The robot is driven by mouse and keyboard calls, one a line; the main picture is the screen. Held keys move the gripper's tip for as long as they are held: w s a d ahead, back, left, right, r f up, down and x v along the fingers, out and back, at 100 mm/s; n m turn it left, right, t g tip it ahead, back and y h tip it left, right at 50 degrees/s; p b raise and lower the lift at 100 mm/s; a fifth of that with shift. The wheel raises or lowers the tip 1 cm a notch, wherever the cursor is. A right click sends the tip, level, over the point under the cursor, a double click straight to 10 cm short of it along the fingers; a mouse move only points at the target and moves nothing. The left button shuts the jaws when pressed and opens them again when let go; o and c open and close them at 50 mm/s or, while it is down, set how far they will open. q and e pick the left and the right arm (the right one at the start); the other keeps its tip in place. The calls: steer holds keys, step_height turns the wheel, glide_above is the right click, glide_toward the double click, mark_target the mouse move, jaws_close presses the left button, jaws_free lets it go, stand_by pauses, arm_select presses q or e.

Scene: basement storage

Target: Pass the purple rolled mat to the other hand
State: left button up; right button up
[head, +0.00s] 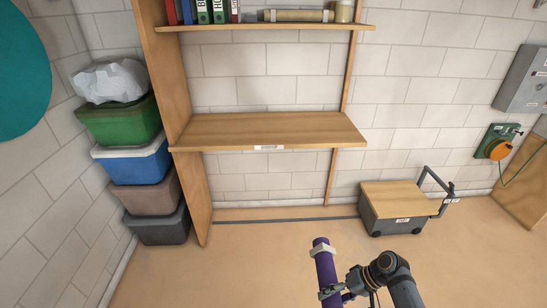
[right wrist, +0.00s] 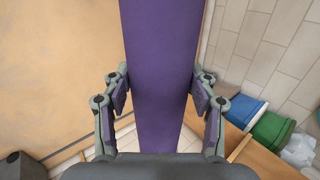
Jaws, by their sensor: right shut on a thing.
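The purple rolled mat (head: 326,269) stands tilted near the bottom middle of the head view, with a pale band around it near its upper end. My right gripper (head: 336,294) is shut on its lower part. In the right wrist view the purple rolled mat (right wrist: 160,60) runs between the two fingers of the right gripper (right wrist: 160,105), which flank it on both sides. The mat's lower end is cut off by the frame in the head view. My left gripper is not in view.
A wooden shelf unit (head: 270,130) stands against the wall, its middle board empty. Stacked bins (head: 132,167) stand to its left. A grey cart with a wooden top (head: 395,200) stands right of it. The floor (head: 240,265) around the mat is clear.

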steer(key=shift+d+f+y+b, duration=0.1)
steer(key=shift+f+y+b, duration=0.3)
steer(key=shift+y+b, duration=0.25)
steer(key=shift+r+y, duration=0.3)
steer(key=shift+y, duration=0.35)
steer(key=shift+r, duration=0.15)
steer(key=shift+a, duration=0.25)
